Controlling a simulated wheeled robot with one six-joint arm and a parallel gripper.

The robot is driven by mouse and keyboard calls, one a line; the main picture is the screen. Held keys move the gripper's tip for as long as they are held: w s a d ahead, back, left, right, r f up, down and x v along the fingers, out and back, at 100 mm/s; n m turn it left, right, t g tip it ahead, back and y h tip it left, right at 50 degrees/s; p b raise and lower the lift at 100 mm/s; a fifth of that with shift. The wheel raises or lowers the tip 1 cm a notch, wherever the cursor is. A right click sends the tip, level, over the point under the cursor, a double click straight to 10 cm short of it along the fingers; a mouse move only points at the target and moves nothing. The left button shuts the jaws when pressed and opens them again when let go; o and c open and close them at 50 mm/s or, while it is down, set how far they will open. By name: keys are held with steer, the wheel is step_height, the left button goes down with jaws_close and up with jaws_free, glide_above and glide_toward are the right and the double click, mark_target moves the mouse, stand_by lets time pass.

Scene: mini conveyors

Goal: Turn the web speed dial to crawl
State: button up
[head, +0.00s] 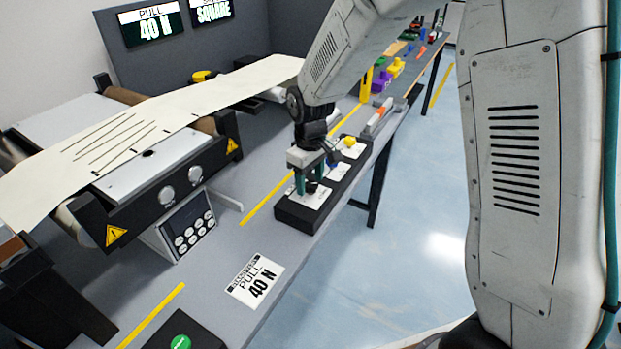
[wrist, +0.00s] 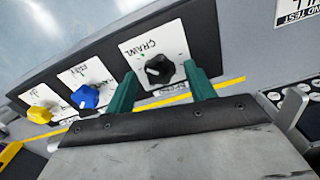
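The black web speed dial (wrist: 160,70) sits on a white plate (wrist: 133,51) marked CRAWL along its top edge in the wrist view. A pale mark shows on the left part of the knob; I cannot read its exact setting. My gripper (wrist: 162,88) is open, with one teal finger on each side of the dial and a gap visible to each. In the head view my gripper (head: 313,178) is over the near end of the black control box (head: 290,214), and its fingers partly hide the dial.
A blue dial (wrist: 86,97) and a yellow dial (wrist: 40,114) stand in line on the same box. A printed PULL 40 N card (head: 254,279) lies nearer on the bench. The web machine (head: 150,195) stands to the left; coloured parts lie farther along.

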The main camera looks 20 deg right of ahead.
mark_target(310, 184)
step_height(310, 184, up, 8)
steer(key=shift+f, duration=0.1)
stand_by(0.5)
steer(key=s+d+r+m, duration=0.2)
steer(key=s+d+r, duration=0.1)
steer(key=s, duration=0.7)
steer(key=s+d+r+m+t, duration=0.1)
steer(key=s+d+r, duration=0.3)
steer(key=s, duration=0.6)
steer(key=s+d+r+m, duration=0.4)
steer(key=s+r, duration=0.1)
steer(key=s, duration=0.5)
steer(key=shift+s, duration=0.25)
steer(key=shift+c, duration=0.2)
